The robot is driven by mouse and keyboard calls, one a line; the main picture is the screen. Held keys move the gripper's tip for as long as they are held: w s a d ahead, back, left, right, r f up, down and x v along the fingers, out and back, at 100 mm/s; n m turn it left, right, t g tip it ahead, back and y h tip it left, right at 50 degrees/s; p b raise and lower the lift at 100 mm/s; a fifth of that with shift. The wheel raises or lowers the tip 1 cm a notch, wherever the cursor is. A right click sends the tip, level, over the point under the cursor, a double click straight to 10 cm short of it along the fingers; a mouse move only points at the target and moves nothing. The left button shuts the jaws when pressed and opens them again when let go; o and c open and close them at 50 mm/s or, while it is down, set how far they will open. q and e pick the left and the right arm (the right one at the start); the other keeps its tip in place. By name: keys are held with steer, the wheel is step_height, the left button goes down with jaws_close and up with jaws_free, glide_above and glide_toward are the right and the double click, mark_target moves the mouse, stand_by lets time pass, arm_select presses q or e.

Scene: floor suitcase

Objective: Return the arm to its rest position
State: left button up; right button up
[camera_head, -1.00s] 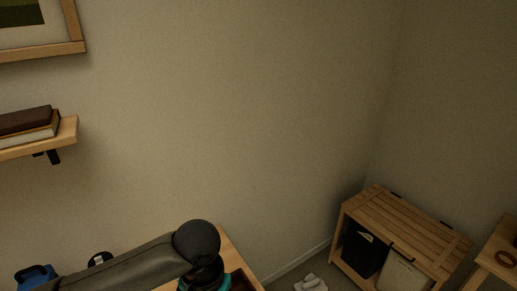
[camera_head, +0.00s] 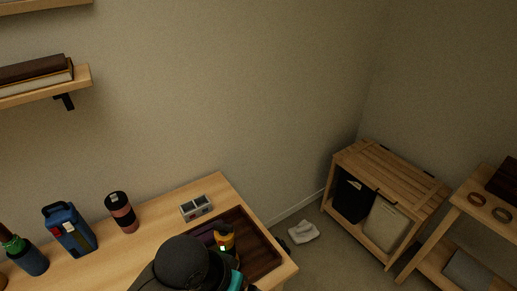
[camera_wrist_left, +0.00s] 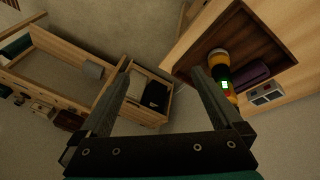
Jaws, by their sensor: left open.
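My left arm shows at the bottom middle of the head view as a dark rounded joint with a teal part beside it; its fingers are hidden there. In the left wrist view my left gripper (camera_wrist_left: 160,70) is open, with two dark fingers spread wide and nothing between them. The right finger overlaps a yellow and black object with a green light (camera_wrist_left: 224,75), which lies in a dark wooden tray (camera_wrist_left: 262,28). The tray (camera_head: 262,240) also shows in the head view, partly hidden by my arm. My right gripper is in neither view.
On the wooden table (camera_head: 90,270) stand a blue case (camera_head: 68,230), a pink and black cylinder (camera_head: 122,212), a bottle (camera_head: 28,256) and a small grey box (camera_head: 196,208). A slatted cabinet (camera_head: 390,185) and white cloth (camera_head: 303,232) are on the floor to the right.

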arm_select(q)
steer(key=s+a+f+n+t+y, duration=0.1)
steer(key=s+a+y, duration=0.1)
steer(key=s+a, duration=0.35)
steer(key=s+a+f+n+y, duration=0.1)
steer(key=s+a+y, duration=0.15)
steer(key=a, duration=0.55)
step_height(320, 180, down, 31)
steer(key=s+g+h+b, duration=0.1)
steer(key=s+b, duration=0.1)
steer(key=b, duration=0.7)
steer(key=s+a+f+b, duration=0.1)
steer(key=s+f+b, duration=0.3)
steer(key=s+f, duration=0.3)
steer(key=s+f+g+b, duration=0.1)
steer(key=s+f+b, duration=0.2)
steer(key=s+f, duration=0.5)
step_height(320, 180, down, 7)
steer(key=shift+a+r+m+b, duration=0.1)
steer(key=shift+a+m+b, duration=0.2)
steer(key=shift+a+b, duration=0.1)
arm_select(e)
step_height(320, 180, down, 17)
steer(key=shift+s, duration=0.4)
